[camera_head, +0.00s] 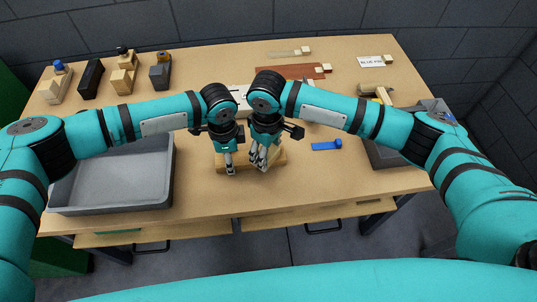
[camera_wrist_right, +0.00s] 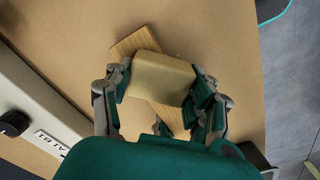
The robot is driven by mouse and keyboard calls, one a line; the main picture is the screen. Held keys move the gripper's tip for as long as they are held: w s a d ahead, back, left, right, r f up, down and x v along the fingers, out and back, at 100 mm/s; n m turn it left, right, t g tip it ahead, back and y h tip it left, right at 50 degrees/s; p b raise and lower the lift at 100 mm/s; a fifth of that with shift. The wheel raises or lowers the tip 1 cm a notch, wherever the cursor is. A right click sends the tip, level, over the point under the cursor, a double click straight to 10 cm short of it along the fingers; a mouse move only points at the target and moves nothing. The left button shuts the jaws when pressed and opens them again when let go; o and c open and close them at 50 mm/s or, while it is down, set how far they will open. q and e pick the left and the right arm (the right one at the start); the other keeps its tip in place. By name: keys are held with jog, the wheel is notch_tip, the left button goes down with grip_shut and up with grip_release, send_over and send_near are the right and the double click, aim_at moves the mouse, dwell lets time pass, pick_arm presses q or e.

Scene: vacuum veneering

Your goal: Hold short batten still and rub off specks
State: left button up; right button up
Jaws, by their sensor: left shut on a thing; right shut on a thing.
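The short batten (camera_head: 279,159) is a light-brown wooden strip lying on the bench near its front middle. In the right wrist view the batten (camera_wrist_right: 130,44) runs diagonally beneath a tan block (camera_wrist_right: 163,72). My left gripper (camera_head: 229,166) is over the batten's left part, pointing down, and is shut on it. My right gripper (camera_head: 259,159) is close beside it, over the batten's middle. In the wrist view the right gripper (camera_wrist_right: 160,86) is shut on the block from both sides. The block hides part of the batten. I cannot make out specks.
A large grey tray (camera_head: 110,207) stands at front left and a darker tray (camera_head: 383,157) at right. A blue tool (camera_head: 326,146) lies right of the batten. A pale box (camera_head: 237,92) stands behind my grippers. Several blocks and tools line the back. The bench's front edge is close.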

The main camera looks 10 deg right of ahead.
jog(key=shift+w, duration=2.6)
jog(key=shift+s, duration=3.6)
jog(key=shift+s+r, duration=0.1)
jog(key=shift+s, duration=0.15)
jog(key=shift+r, duration=3.9)
jog(key=shift+f, duration=0.1)
